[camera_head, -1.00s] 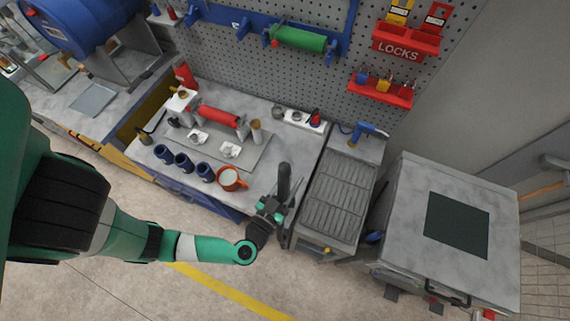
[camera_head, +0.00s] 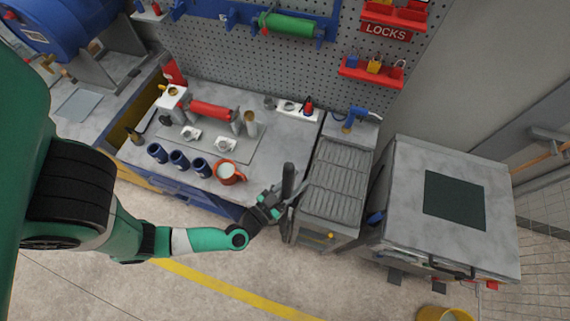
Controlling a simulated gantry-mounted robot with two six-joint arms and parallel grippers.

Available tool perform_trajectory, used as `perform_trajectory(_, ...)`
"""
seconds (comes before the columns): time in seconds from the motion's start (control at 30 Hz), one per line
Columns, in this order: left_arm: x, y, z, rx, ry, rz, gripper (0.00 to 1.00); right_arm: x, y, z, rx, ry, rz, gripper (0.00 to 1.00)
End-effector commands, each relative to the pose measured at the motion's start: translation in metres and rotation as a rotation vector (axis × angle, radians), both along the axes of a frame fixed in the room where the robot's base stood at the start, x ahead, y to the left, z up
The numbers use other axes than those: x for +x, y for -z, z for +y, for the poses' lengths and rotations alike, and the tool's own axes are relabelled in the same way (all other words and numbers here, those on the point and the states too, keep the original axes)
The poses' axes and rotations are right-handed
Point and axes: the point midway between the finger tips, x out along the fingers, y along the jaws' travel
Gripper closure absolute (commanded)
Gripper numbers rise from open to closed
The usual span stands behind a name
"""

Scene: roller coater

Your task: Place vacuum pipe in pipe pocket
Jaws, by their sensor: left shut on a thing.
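A dark grey vacuum pipe (camera_head: 288,180) stands roughly upright in my left gripper (camera_head: 274,203), which is shut on it. The gripper and pipe are at the front right corner of the workbench, close to the left side of the slatted grey cabinet (camera_head: 337,185). I cannot make out the pipe pocket for certain; the narrow dark gap by the cabinet's left side is partly hidden by the gripper and pipe. My right gripper is not in view.
The workbench holds blue cups (camera_head: 179,160), an orange-rimmed pot (camera_head: 228,172) and a red roller (camera_head: 210,109). A grey cabinet with a dark top panel (camera_head: 455,200) stands right. A yellow bucket (camera_head: 445,314) is on the floor. The front floor is mostly clear.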

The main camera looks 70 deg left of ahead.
Motion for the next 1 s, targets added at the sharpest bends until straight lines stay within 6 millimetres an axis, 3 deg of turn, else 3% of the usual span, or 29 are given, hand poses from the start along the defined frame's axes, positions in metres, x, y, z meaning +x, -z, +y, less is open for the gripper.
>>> perform_trajectory(0.3, -0.012, 0.062, 0.050, 0.000, -0.014, 0.004, 1.00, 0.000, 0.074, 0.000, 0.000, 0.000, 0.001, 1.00)
perform_trajectory(0.67, -0.012, 0.062, 0.058, 0.001, 0.002, -0.003, 1.00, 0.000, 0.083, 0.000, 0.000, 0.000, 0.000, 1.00)
perform_trajectory(0.9, -0.013, 0.095, 0.061, 0.000, -0.001, 0.002, 1.00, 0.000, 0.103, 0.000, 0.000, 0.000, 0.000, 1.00)
perform_trajectory(1.0, -0.013, 0.097, 0.061, 0.001, -0.001, 0.000, 1.00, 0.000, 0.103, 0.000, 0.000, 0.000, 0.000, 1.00)
